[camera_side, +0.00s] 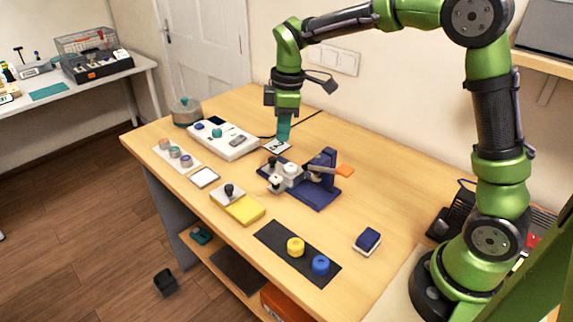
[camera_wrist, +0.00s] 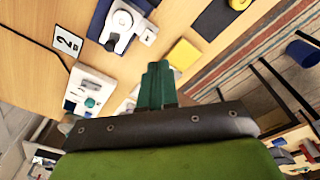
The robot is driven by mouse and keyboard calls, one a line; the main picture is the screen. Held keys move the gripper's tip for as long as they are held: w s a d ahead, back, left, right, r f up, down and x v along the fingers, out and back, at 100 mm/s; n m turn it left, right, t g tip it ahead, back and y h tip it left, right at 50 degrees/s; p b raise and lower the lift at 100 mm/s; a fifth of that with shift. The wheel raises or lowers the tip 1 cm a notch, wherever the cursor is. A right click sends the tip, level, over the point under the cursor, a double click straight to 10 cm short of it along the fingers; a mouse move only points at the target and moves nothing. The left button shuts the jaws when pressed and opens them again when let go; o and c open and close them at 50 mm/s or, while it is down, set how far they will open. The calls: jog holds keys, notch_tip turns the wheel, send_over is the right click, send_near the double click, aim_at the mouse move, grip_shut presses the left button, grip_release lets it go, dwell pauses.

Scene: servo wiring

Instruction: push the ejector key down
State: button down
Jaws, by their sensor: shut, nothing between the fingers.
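A dark blue fixture (camera_side: 318,192) stands mid-table, with a grey-white block with round knobs (camera_side: 288,172) on its left part. I cannot tell for sure which part is the ejector key; the orange end is the likeliest. My gripper (camera_side: 284,138) points down, its teal fingers together and empty, behind the fixture and over or near a white card marked 2 (camera_side: 278,147). In the wrist view the shut fingers (camera_wrist: 157,72) show, with part of the fixture (camera_wrist: 101,20) at the top; the orange end is not seen there.
A white box with a teal knob (camera_side: 222,139) stands left of my gripper. A yellow block (camera_side: 246,210), a dark mat (camera_side: 270,236) with yellow and blue knobs, and a blue-topped block (camera_side: 368,239) lie in front. The table right of the fixture is clear.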

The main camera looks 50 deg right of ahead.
aim_at(275, 178)
jog(key=shift+w+d+r+n+g+h, duration=0.15)
jog(key=shift+w+n, duration=0.45)
jog(key=shift+n, duration=0.85)
jog(key=shift+w+d+r+n+g+h, duration=0.1)
jog(key=shift+w+n, duration=0.55)
jog(key=shift+n, duration=0.75)
jog(key=shift+w+d+r+n+g+h, duration=0.15)
jog(key=shift+w+n, duration=0.45)
jog(key=shift+n, duration=0.85)
jog(key=shift+a+f, duration=0.1)
jog(key=shift+f, duration=0.05)
notch_tip(275, 178, down, 14)
jog(key=shift+f, duration=1.4)
